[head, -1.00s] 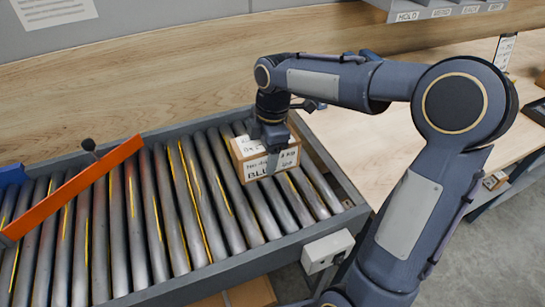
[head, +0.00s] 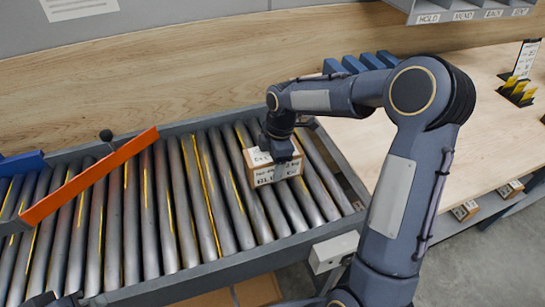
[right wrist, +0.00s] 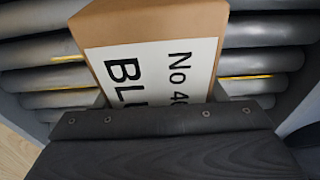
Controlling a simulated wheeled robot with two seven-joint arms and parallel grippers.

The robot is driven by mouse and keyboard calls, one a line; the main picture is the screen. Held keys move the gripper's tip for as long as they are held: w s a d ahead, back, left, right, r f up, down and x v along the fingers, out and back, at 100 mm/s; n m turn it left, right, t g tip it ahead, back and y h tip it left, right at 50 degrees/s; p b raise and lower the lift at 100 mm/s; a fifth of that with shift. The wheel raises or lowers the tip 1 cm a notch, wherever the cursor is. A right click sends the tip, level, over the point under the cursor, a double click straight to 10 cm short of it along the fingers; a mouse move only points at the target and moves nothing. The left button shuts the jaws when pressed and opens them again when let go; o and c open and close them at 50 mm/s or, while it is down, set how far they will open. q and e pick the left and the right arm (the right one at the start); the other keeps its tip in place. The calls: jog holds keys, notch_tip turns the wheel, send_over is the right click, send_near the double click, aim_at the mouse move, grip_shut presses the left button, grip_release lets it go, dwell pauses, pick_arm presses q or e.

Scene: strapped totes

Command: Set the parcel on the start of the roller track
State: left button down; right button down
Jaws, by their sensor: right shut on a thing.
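The parcel (head: 273,168) is a small brown box with a white label reading "BLU…". In the head view it is at the right end of the roller track (head: 252,262), low over the rollers; I cannot tell for certain whether it touches them. My right gripper (head: 278,150) is shut on the parcel from above. In the right wrist view the parcel (right wrist: 95,22) sits beyond the dark gripper body, with rollers on both sides. A dark part, probably my left gripper (head: 55,301), shows at the bottom left edge; its fingers are not clear.
An orange bar (head: 92,178) with a black knob crosses the track diagonally at the left. A blue piece (head: 22,164) lies behind it. A wooden bench (head: 440,120) with blue dividers and yellow cards is at the right. A grey control box (head: 335,250) hangs on the track's front side.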

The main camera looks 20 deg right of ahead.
jog(key=shift+c, duration=1.6)
grip_release()
jog(key=shift+f, duration=0.1)
jog(key=r, duration=0.4)
jog(key=d+r, duration=0.1)
jog(key=r, duration=0.7)
jog(key=shift+s+d, duration=0.15)
jog(key=shift+d, duration=0.2)
jog(key=s+r+m+t, duration=0.3)
jog(key=s+m, duration=0.7)
jog(key=s, duration=0.5)
jog(key=s+a+f+m+t+y, duration=0.2)
jog(key=s+f+m, duration=0.3)
jog(key=s+m, duration=0.4)
jog(key=shift+s+a+t, duration=0.3)
jog(key=shift+s+a, duration=0.1)
jog(key=shift+s, duration=0.05)
